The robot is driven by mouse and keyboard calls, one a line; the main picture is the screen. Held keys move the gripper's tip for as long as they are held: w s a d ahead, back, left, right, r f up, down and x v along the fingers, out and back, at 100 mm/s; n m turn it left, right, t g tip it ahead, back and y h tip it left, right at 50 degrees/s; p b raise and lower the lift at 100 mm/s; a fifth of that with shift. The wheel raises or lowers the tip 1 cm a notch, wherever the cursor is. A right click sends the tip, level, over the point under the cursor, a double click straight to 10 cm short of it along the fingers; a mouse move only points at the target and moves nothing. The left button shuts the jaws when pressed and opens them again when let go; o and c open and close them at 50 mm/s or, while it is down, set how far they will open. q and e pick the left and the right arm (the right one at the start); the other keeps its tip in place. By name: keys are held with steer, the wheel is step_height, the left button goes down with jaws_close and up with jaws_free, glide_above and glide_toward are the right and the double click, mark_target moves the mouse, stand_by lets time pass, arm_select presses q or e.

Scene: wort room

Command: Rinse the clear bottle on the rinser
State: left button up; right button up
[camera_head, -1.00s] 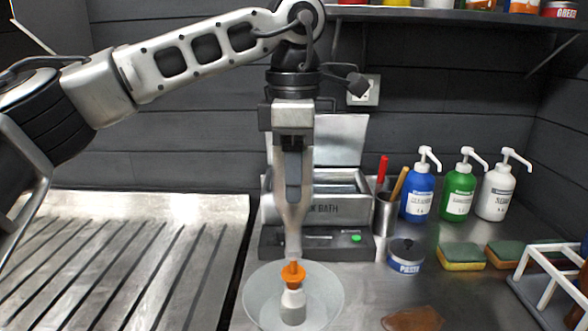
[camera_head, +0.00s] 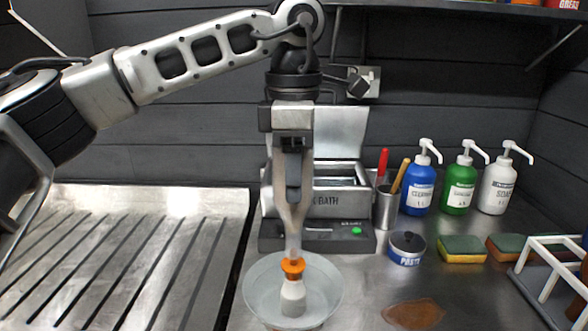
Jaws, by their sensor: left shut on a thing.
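My left gripper (camera_head: 292,232) points straight down over a wide, shallow, pale bowl (camera_head: 258,292). It is shut on a small pale, see-through thing (camera_head: 293,248), which I take to be the clear bottle; the fingers hide most of it. Its lower end meets the orange top (camera_head: 293,268) of the rinser, and I cannot tell if it touches or sits over it. The rinser's white post (camera_head: 293,299) stands in the middle of the bowl. My right gripper is not in view.
A grey bath box (camera_head: 335,203) with raised lid stands behind the bowl, with a tool cup (camera_head: 385,212) beside it. Pump bottles (camera_head: 459,190), a paste tin (camera_head: 407,249) and sponges (camera_head: 463,250) stand right. A brown puddle (camera_head: 413,314) lies in front. The ribbed drainboard (camera_head: 130,265) is bare.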

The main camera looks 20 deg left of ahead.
arm_select(q)
steer(key=shift+f+b, duration=0.45)
steer(key=shift+f, duration=0.25)
stand_by(0.3)
steer(key=shift+f+b, duration=0.9)
steer(key=shift+f, duration=0.45)
steer(key=shift+r, duration=0.15)
steer(key=shift+r+p, duration=0.95)
steer(key=shift+p, duration=0.05)
steer(key=shift+r, duration=0.1)
